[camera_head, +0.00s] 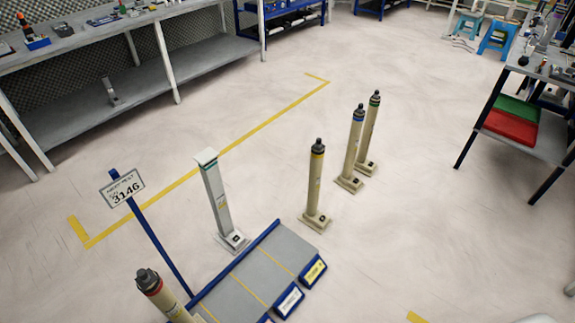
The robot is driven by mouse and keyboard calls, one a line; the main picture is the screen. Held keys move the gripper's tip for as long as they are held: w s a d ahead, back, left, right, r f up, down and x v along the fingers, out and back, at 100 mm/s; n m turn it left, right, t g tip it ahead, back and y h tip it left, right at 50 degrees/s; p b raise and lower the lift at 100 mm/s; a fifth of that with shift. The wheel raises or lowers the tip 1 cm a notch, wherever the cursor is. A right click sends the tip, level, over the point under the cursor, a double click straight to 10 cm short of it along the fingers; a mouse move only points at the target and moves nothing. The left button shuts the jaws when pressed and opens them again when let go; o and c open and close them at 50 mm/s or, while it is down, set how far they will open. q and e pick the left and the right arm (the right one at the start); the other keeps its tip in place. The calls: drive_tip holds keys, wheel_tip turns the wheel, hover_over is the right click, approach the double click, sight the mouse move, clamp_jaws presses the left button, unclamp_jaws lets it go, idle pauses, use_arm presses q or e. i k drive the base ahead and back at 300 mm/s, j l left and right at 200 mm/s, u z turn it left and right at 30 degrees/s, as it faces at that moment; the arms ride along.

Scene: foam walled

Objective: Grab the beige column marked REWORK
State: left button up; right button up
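Several beige columns with dark caps stand upright on square bases. One with a yellow band (314,188) stands on the floor just beyond the grey platform. One with a blue band (354,150) and one with a green band (369,135) stand farther back, close together. One with a red band (163,298) is at the bottom left, its base cut off by the picture edge. Small labels on the columns are too small to read, so I cannot tell which is marked REWORK. Neither of my grippers is in view.
A grey-white column with a teal band (217,198) stands left of the blue-edged platform (287,245). A sign reading 3146 (122,188) stands on a blue post. Workbenches line the left (60,100) and right (540,145). The floor (430,210) on the right is clear.

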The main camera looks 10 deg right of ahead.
sight(347, 181)
drive_tip(key=i+l+u, duration=0.3)
drive_tip(key=l+u, duration=0.25)
drive_tip(key=i+l+u, duration=0.1)
drive_tip(key=l+u, duration=0.2)
drive_tip(key=l, duration=0.2)
drive_tip(key=l+u, duration=0.25)
drive_tip(key=l, duration=0.15)
drive_tip(key=i, duration=0.05)
